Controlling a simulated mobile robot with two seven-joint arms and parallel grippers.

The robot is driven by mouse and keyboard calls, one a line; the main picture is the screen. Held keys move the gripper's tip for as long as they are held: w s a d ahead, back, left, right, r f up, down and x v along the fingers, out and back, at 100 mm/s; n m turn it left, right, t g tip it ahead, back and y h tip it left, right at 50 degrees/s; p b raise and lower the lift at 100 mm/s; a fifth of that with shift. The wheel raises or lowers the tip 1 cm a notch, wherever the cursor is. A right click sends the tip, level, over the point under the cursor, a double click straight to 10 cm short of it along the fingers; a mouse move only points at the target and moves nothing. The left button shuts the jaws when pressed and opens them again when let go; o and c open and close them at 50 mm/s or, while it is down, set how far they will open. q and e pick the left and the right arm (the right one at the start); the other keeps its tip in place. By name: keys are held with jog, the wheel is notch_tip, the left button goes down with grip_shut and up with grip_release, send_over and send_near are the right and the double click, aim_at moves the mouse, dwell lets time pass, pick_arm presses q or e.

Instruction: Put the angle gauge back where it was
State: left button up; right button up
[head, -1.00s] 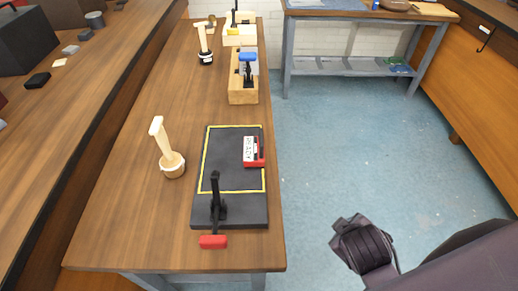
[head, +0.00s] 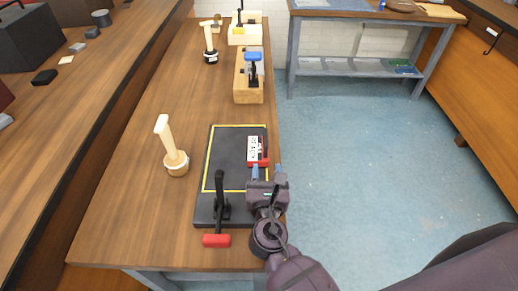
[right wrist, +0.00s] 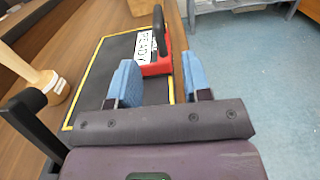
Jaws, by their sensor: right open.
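A small red piece with a black upright handle (head: 264,161) stands at the right edge of the yellow-outlined area on a black board (head: 232,210). A white label reading "READY" (right wrist: 147,42) is beside it. None of the things is plainly marked as the angle gauge; I cannot tell whether this red piece (right wrist: 160,67) is it. My right gripper (head: 267,172) is open, with its blue-padded fingers just in front of the red piece. In the right wrist view the fingers (right wrist: 160,85) are apart with nothing between them. My left gripper is not in view.
A wooden mallet-like tool (head: 176,160) stands left of the board. Wooden blocks with a blue-handled clamp (head: 249,88) stand farther back. Open floor lies right.

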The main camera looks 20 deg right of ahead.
aim_at(266, 145)
jog(key=shift+w, duration=0.45)
jog(key=x, duration=0.4)
jog(key=shift+w, duration=0.3)
jog(key=shift+w+d+r, duration=0.25)
jog(key=shift+w, duration=0.25)
jog(key=shift+x, duration=2.1)
jog(key=shift+r, duration=0.15)
jog(key=shift+c, duration=0.3)
grip_shut()
